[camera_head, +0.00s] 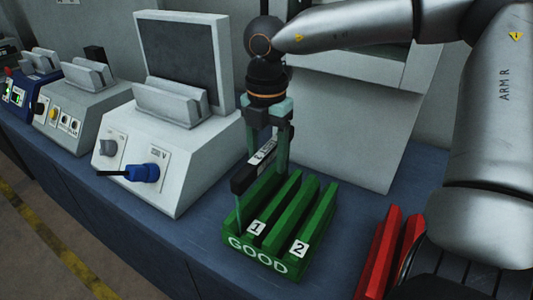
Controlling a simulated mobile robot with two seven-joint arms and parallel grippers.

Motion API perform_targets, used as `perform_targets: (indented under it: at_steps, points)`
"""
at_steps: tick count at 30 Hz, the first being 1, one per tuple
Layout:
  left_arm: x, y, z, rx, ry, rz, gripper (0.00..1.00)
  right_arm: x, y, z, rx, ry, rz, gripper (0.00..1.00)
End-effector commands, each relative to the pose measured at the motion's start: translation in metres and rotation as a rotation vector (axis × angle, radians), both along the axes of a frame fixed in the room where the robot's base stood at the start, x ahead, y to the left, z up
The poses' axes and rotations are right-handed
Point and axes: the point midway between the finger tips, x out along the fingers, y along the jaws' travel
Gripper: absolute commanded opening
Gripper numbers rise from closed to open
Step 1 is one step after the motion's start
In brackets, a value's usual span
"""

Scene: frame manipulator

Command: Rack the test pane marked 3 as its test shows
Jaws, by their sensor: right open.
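A test pane (254,172) with a dark top bar and a small white label stands upright at the left side of the green GOOD rack (262,262), by the slot marked 1. The label is too small to read. I cannot tell whether its lower edge is fully seated. My right gripper (267,153) is open, pointing down, with its fingers around the top bar near the label. The slot marked 2 looks empty. A red rack (380,256) stands to the right, mostly hidden by my right arm. My left gripper is not in view.
A white test device (160,185) with a dark screen, a grey knob and a blue knob stands left of the green rack. A grey device (85,115) and a blue device (25,98) stand farther left. Blue bench (205,235) is clear in front of the rack.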

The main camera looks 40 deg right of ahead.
Motion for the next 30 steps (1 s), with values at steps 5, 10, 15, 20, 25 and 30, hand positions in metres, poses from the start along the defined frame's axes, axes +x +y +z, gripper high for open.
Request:
perform_targets:
  at_steps: [5,10,15,20,25,30]
  points:
    - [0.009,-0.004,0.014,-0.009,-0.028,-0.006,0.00,0.002,0.000,0.043,-0.003,-0.011,-0.002,0.62]
    - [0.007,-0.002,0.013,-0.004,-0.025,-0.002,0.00,0.002,0.000,0.082,-0.003,-0.010,-0.001,0.62]
    - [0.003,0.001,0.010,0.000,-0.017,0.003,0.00,0.002,0.000,0.110,-0.002,-0.008,-0.001,0.62]
    - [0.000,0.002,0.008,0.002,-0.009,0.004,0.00,0.001,0.000,0.123,-0.001,-0.007,0.000,0.62]
    - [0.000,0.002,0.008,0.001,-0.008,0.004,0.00,0.001,0.000,0.125,0.000,-0.005,0.001,0.62]
    - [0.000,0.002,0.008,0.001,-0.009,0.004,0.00,0.001,0.000,0.125,-0.001,-0.005,0.001,0.62]
